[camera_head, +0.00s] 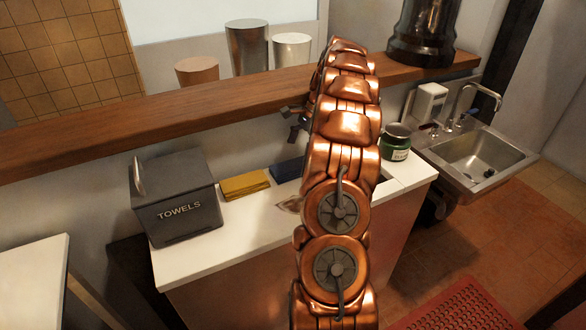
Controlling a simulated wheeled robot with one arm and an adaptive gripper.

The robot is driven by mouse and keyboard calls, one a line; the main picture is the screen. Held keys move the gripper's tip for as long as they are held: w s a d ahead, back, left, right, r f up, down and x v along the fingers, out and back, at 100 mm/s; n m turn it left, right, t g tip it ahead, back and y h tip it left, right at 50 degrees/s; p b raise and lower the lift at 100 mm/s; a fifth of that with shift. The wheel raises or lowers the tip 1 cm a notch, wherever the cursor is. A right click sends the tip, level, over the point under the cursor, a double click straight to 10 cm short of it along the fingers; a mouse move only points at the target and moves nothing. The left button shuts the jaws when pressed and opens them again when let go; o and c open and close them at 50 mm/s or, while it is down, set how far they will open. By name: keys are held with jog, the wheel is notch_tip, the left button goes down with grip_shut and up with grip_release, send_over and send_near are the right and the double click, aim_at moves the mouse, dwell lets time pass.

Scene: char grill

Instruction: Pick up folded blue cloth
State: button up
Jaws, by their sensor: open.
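A folded dark blue cloth (288,170) lies on the white counter (205,258), just left of my copper arm. Its right part may be hidden behind the arm. My gripper (294,122) shows only in part, as dark fingers at the left edge of the arm in front of the wooden shelf. It is open and appears above the cloth in the picture, apart from it. Most of the gripper is hidden by my arm.
A folded yellow cloth (245,184) lies left of the blue one, beside a dark TOWELS box (177,200). A green jar (396,142) stands right of my arm, near the sink (480,160). The wooden shelf (130,125) with cups runs behind the counter.

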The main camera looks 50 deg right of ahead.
aim_at(293, 166)
jog(key=shift+p+x, duration=0.65)
jog(key=shift+x, duration=1.75)
jog(key=c, duration=1.2)
jog(key=shift+s+r, duration=0.1)
jog(key=shift+c, duration=0.2)
jog(key=shift+s+a+r+b, duration=0.1)
jog(key=shift+r+b, duration=0.05)
jog(key=shift+b, duration=0.45)
jog(key=shift+r+b, duration=1.05)
jog(key=shift+r, duration=2.15)
jog(key=s+a+b, duration=0.2)
jog(key=s+a, duration=0.1)
jog(key=s, duration=0.6)
jog(key=s+a+b, duration=0.3)
jog(key=s, duration=0.6)
jog(key=shift+s+a, duration=0.25)
jog(key=shift+s, duration=0.05)
jog(key=shift+r, duration=0.1)
